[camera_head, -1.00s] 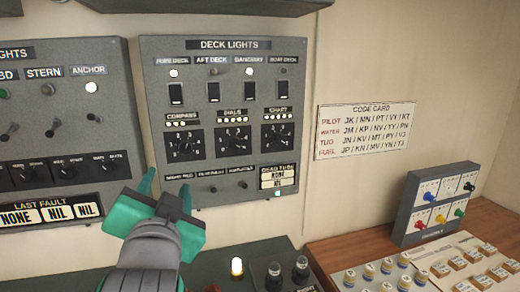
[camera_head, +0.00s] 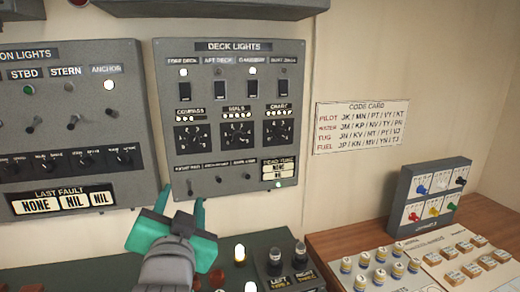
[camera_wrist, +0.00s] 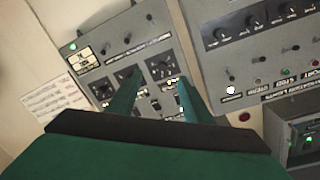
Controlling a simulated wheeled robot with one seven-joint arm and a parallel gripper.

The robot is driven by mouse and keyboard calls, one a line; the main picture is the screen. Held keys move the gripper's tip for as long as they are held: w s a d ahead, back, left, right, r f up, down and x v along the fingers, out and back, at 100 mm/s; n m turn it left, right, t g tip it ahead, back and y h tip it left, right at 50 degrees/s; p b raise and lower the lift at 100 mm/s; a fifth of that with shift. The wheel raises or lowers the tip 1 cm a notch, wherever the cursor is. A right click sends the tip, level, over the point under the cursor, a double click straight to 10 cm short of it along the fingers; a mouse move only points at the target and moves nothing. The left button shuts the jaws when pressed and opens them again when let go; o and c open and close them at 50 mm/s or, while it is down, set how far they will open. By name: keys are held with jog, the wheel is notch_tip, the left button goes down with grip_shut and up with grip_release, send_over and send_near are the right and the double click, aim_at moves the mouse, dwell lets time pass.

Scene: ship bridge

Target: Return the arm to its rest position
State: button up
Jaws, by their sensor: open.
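My gripper (camera_head: 182,205) is green and shows low in the head view, in front of the lower edge of the deck lights panel (camera_head: 295,180). Its two fingers stand apart with nothing between them. In the wrist view my gripper (camera_wrist: 155,100) points at the same deck lights panel (camera_wrist: 100,48), which looks tilted and upside down. The fingertips hide part of its dials. In the head view, the lamps over the fore deck and gangway switches are lit, and a small lamp at the panel's lower right glows green.
The navigation lights panel (camera_head: 75,180) hangs to the left. A code card (camera_head: 360,127) is on the wall. A grey box with coloured plugs (camera_head: 430,197) and several round pieces (camera_head: 380,272) stand on the wooden desk (camera_head: 330,242). A dark console (camera_head: 100,272) with lit buttons lies below the panels.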

jog(key=w+d+f+n+h, duration=0.1)
jog(key=d+f, duration=0.1)
jog(key=f, duration=0.7)
jog(key=w+d+f+n+h, duration=0.1)
jog(key=d+f, duration=0.2)
jog(key=f, duration=0.6)
jog(key=s+d+f+n, duration=0.1)
jog(key=s+d+f, duration=0.25)
jog(key=f, duration=0.45)
jog(key=s+d+f+n, duration=0.15)
jog(key=s+f, duration=0.25)
jog(key=f, duration=0.5)
jog(key=s+d+f, duration=0.2)
jog(key=s+f, duration=0.1)
jog(key=s, duration=0.7)
jog(key=s+d+f+g+h, duration=0.1)
jog(key=s+f, duration=0.3)
jog(key=s, duration=0.7)
jog(key=s+d+f, duration=0.2)
jog(key=s+f, duration=0.2)
jog(key=s, duration=0.6)
jog(key=shift+s+d+f+g, duration=0.2)
jog(key=shift+d+g, duration=0.15)
jog(key=shift+g, duration=0.05)
jog(key=shift+m+h, duration=0.25)
jog(key=shift+h, duration=0.05)
jog(key=c, duration=0.3)
jog(key=shift+c, duration=0.4)
